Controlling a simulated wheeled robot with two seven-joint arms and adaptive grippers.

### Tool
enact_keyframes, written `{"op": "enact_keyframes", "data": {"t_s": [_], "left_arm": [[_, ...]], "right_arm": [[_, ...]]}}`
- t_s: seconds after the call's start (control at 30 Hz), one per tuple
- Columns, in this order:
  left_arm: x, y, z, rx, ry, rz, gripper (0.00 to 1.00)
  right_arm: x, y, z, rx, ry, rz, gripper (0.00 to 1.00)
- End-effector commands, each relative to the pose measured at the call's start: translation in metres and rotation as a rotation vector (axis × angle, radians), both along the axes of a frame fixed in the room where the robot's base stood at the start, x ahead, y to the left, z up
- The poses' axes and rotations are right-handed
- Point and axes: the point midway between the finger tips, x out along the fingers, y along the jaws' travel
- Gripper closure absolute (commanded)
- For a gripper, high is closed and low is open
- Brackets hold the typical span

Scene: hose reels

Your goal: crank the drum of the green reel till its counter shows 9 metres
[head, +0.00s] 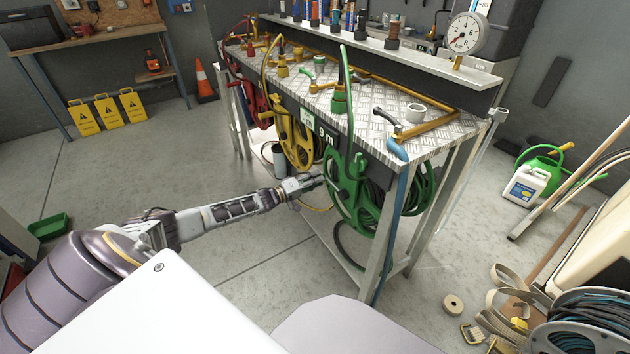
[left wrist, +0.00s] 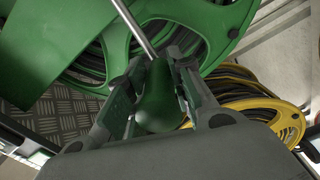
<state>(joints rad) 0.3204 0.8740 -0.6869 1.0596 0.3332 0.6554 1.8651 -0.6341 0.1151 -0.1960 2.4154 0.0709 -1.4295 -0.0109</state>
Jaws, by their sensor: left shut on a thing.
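The green reel (head: 352,195) hangs under the near end of the metal-topped bench, with dark hose wound on its drum. My left gripper (head: 318,180) reaches the reel's left side from the left. In the left wrist view, my left gripper (left wrist: 158,95) is shut on the green crank handle (left wrist: 160,105), whose metal rod runs up toward the green drum (left wrist: 185,25). My right gripper does not show in either view.
A yellow reel (head: 293,140) hangs left of the green one and also shows in the left wrist view (left wrist: 285,110). A bench leg (head: 388,235) stands just right of the green reel. Straps (head: 495,310) and another reel (head: 580,325) lie on the floor at right.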

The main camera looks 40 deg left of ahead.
Motion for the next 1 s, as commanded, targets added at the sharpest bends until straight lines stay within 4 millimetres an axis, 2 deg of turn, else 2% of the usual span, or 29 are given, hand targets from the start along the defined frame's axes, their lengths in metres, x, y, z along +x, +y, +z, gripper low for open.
{"op": "enact_keyframes", "data": {"t_s": [0.03,0.3,0.33,0.5,1.0], "left_arm": [[-0.0006,0.0072,-0.0050,0.016,0.010,0.013,1.00],[-0.0015,0.0068,-0.0065,0.019,0.013,0.012,1.00],[-0.0016,0.0068,-0.0067,0.019,0.013,0.012,0.76],[-0.0020,0.0067,-0.0072,0.020,0.014,0.011,0.54],[-0.0025,0.0034,-0.0048,0.011,0.008,0.005,0.54]], "right_arm": [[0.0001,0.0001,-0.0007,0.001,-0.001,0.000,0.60],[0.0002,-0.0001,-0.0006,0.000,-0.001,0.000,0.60],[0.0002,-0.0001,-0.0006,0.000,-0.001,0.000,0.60],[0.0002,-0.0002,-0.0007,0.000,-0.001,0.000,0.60],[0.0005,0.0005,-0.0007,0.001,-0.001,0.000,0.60]]}}
